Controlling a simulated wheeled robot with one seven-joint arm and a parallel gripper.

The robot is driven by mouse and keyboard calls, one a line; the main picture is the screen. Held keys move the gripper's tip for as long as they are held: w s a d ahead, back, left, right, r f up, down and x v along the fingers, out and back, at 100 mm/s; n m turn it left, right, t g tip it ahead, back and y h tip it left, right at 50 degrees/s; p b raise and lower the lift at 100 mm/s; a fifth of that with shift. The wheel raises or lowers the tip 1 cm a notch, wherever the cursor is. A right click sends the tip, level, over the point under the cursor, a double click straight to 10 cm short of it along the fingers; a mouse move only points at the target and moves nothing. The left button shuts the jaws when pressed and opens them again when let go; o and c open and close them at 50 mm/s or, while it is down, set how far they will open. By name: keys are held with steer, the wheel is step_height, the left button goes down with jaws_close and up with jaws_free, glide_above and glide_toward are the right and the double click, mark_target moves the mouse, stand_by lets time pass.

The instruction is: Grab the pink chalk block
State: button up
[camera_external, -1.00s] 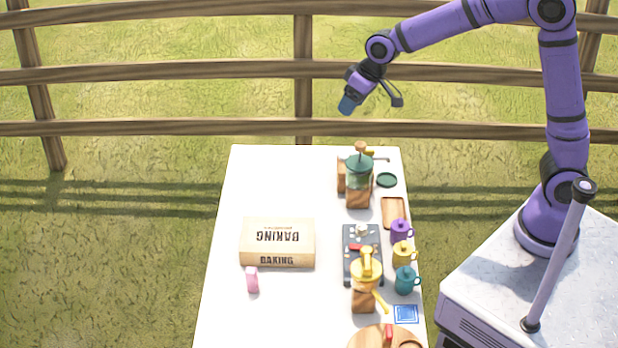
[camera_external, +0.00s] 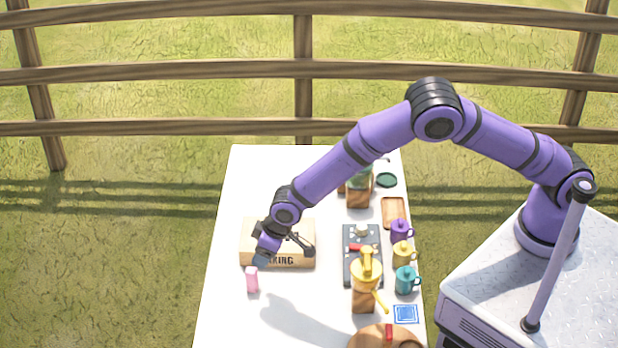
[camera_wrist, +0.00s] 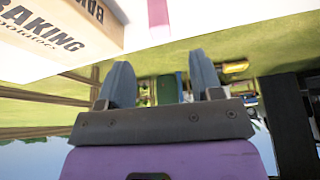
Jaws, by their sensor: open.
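The pink chalk block (camera_external: 252,281) stands upright on the white table, just in front of the baking box. A pink strip that looks like the block (camera_wrist: 158,12) shows at the top edge of the wrist view, beyond the fingers. My gripper (camera_external: 261,260) is by the top of the block, over the box's front left corner. In the wrist view my gripper (camera_wrist: 162,80) is open, with nothing between its two fingers. Whether a finger touches the block cannot be told.
The baking box (camera_external: 299,260) is right behind the block and partly hidden by my arm. A yellow grinder (camera_external: 366,270), a dark tray (camera_external: 351,240) and several mugs stand to the right. The white table (camera_external: 228,315) is bare in front of the block.

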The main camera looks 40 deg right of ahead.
mark_target(252, 270)
steer(key=x, duration=0.6)
steer(key=shift+s+a, duration=0.2)
steer(key=shift+w+x, duration=0.15)
steer(key=shift+x, duration=1.2)
steer(key=shift+w+x, duration=0.1)
steer(key=shift+x, duration=1.2)
steer(key=shift+d, duration=0.15)
steer(key=shift+r, duration=0.1)
steer(key=c, duration=1)
